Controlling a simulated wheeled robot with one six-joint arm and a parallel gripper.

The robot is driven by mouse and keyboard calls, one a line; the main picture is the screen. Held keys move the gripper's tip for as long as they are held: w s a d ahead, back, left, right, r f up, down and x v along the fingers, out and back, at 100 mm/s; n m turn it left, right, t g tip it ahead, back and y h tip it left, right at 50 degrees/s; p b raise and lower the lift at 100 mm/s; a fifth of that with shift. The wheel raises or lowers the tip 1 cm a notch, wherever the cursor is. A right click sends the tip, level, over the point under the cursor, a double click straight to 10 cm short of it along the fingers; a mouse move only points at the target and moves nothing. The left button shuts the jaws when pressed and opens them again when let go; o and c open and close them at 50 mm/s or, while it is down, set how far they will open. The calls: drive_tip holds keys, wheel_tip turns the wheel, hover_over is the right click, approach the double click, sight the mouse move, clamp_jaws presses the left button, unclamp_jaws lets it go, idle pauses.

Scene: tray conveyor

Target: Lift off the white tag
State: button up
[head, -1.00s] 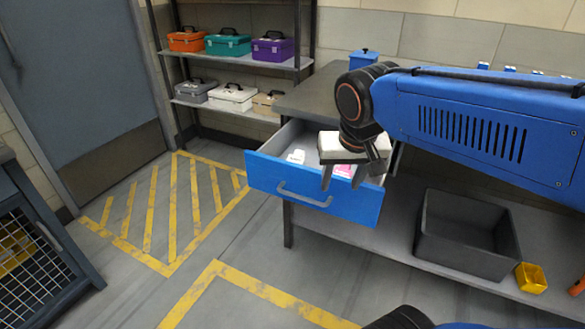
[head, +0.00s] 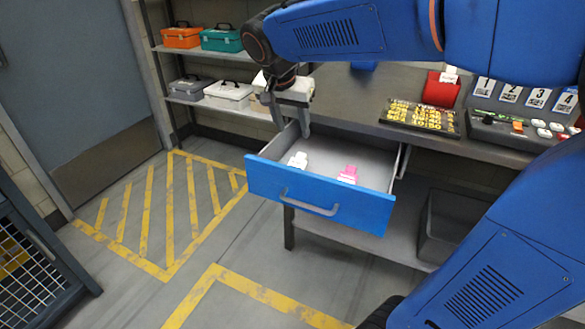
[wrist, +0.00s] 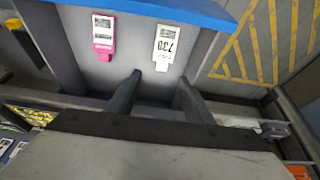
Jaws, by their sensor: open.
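The white tag (head: 298,160) lies in the open blue drawer (head: 318,203), toward its left side. In the wrist view the white tag (wrist: 166,46) lies flat with dark print on it, just beyond the fingertips. A pink tag (head: 348,174) lies to its right in the drawer; it also shows in the wrist view (wrist: 104,36). My gripper (head: 290,130) is open and empty above the drawer's back left part. In the wrist view its two fingers (wrist: 160,76) are apart, with nothing between them.
The drawer's walls and blue front enclose the tags. The bench top above holds a yellow-lettered board (head: 420,115), a red holder (head: 441,90) and a numbered panel (head: 525,97). A dark bin (head: 450,222) stands on the lower shelf. Toolboxes (head: 228,94) sit on shelves behind.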

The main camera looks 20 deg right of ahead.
approach(300, 158)
drive_tip(key=x, duration=0.4)
drive_tip(key=shift+a+f, duration=0.15)
drive_tip(key=shift+f, duration=0.35)
drive_tip(key=shift+d+x, duration=0.15)
drive_tip(key=shift+x, duration=1.15)
drive_tip(key=shift+d+x, duration=0.15)
drive_tip(key=shift+x, duration=1.1)
drive_tip(key=shift+w+r, duration=0.15)
drive_tip(key=c, duration=0.7)
